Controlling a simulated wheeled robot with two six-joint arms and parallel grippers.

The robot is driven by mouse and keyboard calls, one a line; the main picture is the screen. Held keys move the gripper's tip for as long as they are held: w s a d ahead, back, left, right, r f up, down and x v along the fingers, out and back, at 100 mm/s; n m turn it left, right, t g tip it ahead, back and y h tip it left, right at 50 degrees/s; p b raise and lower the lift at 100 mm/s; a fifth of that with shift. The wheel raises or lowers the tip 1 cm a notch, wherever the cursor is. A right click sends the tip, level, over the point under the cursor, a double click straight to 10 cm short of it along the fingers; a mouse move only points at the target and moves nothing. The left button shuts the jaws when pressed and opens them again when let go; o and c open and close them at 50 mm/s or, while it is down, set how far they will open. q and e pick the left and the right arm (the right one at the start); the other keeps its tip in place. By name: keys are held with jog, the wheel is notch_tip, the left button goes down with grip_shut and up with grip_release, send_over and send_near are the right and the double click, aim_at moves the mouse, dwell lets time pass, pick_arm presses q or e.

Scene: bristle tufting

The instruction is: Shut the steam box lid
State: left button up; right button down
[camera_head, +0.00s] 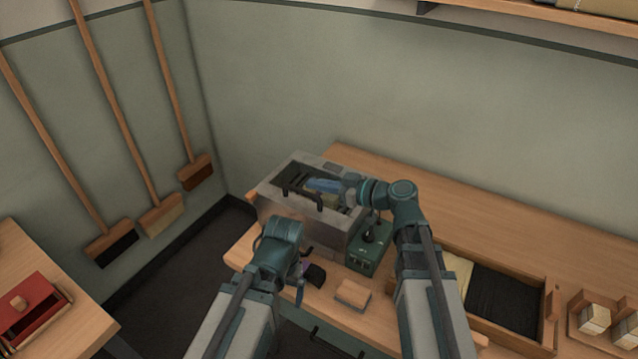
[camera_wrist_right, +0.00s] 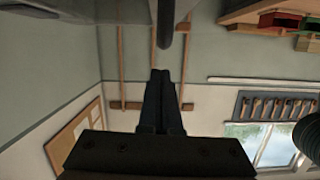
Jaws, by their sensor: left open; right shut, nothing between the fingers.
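The grey steam box (camera_head: 332,228) stands at the left end of the workbench. Its top shows a dark opening with slats inside, and a black bar handle (camera_head: 303,196) stands along its front edge. I cannot make out the lid's exact position. My right gripper (camera_head: 312,184) reaches over the box from the right, its fingers just behind the handle. In the right wrist view its fingers (camera_wrist_right: 161,100) are together and empty, with a dark rounded bar (camera_wrist_right: 166,25) ahead of them. My left gripper (camera_head: 303,272) is open, low in front of the box.
A green control unit (camera_head: 364,252) with a black lever stands right of the box. A dark brush-like item (camera_head: 316,275) and a wooden block (camera_head: 353,293) lie in front. A wooden tray (camera_head: 545,310) with dark bristle is at right. Brooms (camera_head: 120,120) hang at left.

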jog(key=shift+s+a+f+b, duration=0.2)
jog(key=shift+f+b, duration=0.25)
jog(key=shift+f, duration=0.2)
jog(key=shift+s+a+f+b, duration=0.15)
jog(key=shift+f+b, duration=0.25)
jog(key=shift+f, duration=0.2)
jog(key=shift+d, duration=0.1)
notch_tip(320, 180, up, 5)
jog(key=s+p, duration=0.1)
jog(key=p, duration=0.4)
jog(key=p+v, duration=0.1)
jog(key=v, duration=0.8)
jog(key=shift+s+f, duration=0.35)
